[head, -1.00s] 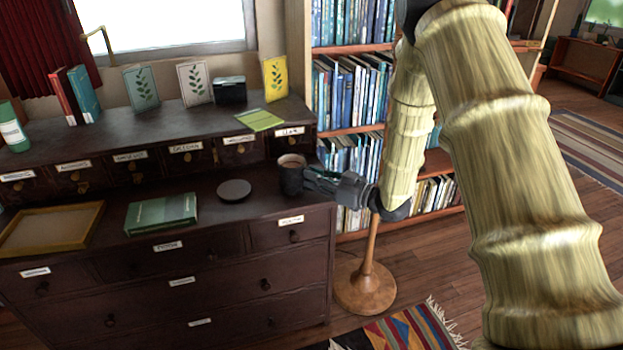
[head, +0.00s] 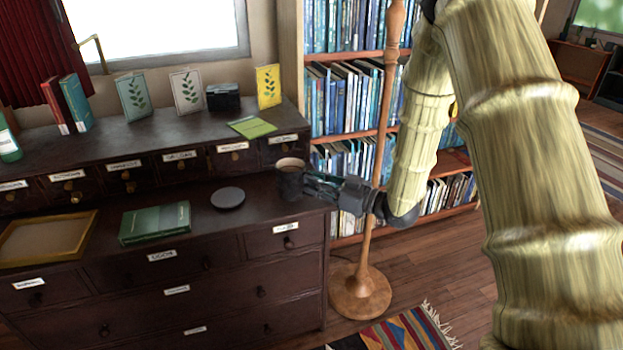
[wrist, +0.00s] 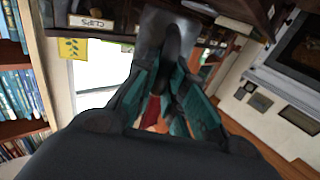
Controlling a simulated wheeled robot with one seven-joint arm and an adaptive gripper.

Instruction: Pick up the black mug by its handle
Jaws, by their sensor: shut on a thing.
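The black mug (head: 290,182) is upright at the right end of the dark dresser's lower top, with a light brown surface inside its rim. My gripper (head: 309,186) reaches in from the right and is shut on the mug's handle side. In the wrist view the mug (wrist: 166,28) is at the top centre, with its handle between the two teal-lined fingers (wrist: 170,68). The fingers hide most of the handle. I cannot tell for sure whether the mug's base touches the dresser.
A dark round coaster (head: 228,198) lies left of the mug, then a green book (head: 155,223) and a wooden tray (head: 85,222). Small labelled drawers (head: 233,158) stand close behind. A wooden lamp stand (head: 366,250) and bookshelf (head: 345,105) are to the right.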

